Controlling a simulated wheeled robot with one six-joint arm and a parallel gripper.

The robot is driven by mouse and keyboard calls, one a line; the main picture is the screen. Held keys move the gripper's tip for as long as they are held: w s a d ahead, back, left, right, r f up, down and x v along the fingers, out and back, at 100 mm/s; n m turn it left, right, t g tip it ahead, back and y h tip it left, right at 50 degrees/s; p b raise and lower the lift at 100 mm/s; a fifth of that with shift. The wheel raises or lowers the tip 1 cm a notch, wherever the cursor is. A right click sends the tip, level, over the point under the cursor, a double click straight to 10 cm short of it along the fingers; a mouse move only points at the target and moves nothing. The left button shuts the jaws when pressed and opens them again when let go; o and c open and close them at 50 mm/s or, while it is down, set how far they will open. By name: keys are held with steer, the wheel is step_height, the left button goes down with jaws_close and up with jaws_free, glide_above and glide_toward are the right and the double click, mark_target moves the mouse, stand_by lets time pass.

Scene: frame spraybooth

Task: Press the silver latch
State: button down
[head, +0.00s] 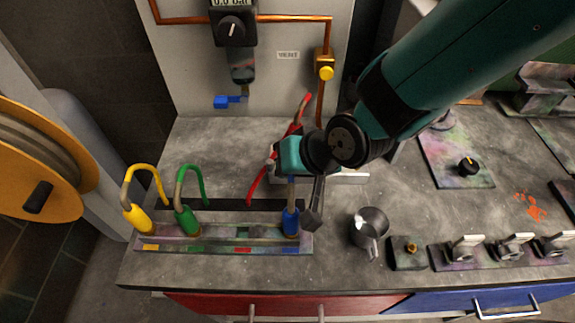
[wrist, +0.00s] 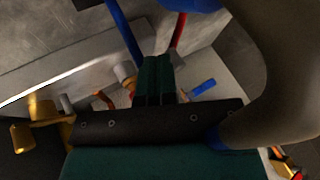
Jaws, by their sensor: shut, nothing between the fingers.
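Three silver latches stand in a row on a paint-stained strip at the right front of the bench in the head view: a left one (head: 465,248), a middle one (head: 514,246) and a right one (head: 554,244). I cannot tell which one the task names. My gripper (wrist: 157,62) shows in the wrist view with its two dark green fingers shut together and nothing between them. In the head view the teal end of my arm is above the left-middle of the bench, well left of the latches and apart from them. The fingertips are not clear there.
A metal cup (head: 369,229) and a small block with a brass knob (head: 409,251) stand left of the latches. Yellow (head: 135,217), green (head: 186,219) and blue (head: 291,221) hose fittings stand on a rail at left. A blue valve handle (head: 228,101) is on the back panel.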

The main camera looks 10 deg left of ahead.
steer(key=shift+w+d, duration=0.25)
steer(key=shift+w, duration=0.3)
steer(key=shift+r, duration=0.1)
steer(key=s+d+r+p, duration=0.3)
steer(key=s+r+p, duration=0.2)
steer(key=r, duration=0.2)
steer(key=shift+d+r+p, duration=0.2)
steer(key=shift+r+p, duration=0.1)
steer(key=shift+r, duration=0.05)
